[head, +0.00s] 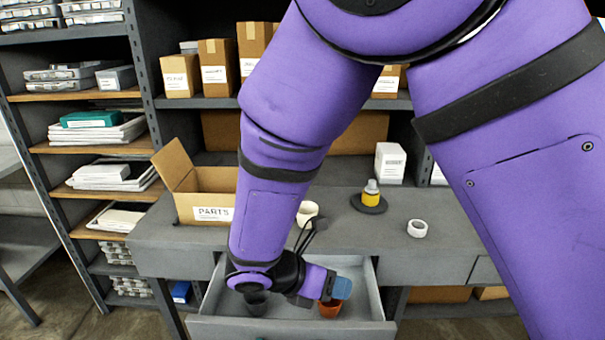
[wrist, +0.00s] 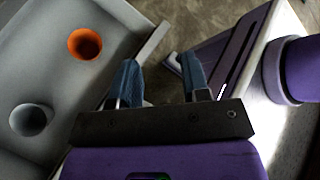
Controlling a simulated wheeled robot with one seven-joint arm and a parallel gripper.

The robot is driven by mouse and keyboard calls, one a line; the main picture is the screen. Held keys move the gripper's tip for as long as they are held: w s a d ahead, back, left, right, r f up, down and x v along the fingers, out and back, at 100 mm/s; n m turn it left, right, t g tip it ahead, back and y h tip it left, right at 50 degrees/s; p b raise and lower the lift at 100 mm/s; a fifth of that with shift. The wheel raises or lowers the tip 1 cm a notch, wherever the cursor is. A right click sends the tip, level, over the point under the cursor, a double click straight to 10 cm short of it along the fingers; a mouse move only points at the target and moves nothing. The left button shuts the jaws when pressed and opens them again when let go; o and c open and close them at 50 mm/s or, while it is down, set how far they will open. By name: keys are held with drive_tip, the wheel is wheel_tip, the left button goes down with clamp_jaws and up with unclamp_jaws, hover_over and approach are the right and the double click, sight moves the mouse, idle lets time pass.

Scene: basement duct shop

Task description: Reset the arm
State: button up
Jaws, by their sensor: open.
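My purple arm comes down across the head view and ends low over the open drawer (head: 290,328). My gripper (head: 341,287) has blue fingers and is above the orange cup (head: 329,311) in that view. In the wrist view, my gripper (wrist: 160,72) is open with nothing between its fingers. There the orange cup (wrist: 85,45) and a grey cup (wrist: 30,120) stand in the drawer (wrist: 152,42), left of the fingers. The grey cup (head: 256,304) is partly hidden by my arm in the head view.
The grey workbench (head: 430,262) carries an open PARTS carton (head: 208,207), a white cup (head: 308,211), a yellow bottle (head: 371,188) on a dark disc, a white ring (head: 417,229) and a white box (head: 390,163). Loaded shelves stand behind and left. The bench's right front is clear.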

drive_tip(key=s+d+r+m+g+y, duration=0.1)
drive_tip(key=d+r+m+g+y, duration=0.2)
drive_tip(key=d+r+m+y, duration=0.85)
drive_tip(key=s+d+r+m+t, duration=0.2)
drive_tip(key=s+d+r+m, duration=0.3)
drive_tip(key=d+r+m, duration=0.1)
drive_tip(key=s+d+r+m+t+h, duration=0.1)
drive_tip(key=s+d+r+m+t, duration=0.2)
drive_tip(key=s+d+r+m, duration=0.3)
drive_tip(key=shift+d+r+m, duration=0.65)
drive_tip(key=shift+r+m, duration=0.8)
drive_tip(key=shift+m, duration=1.1)
idle(3.1)
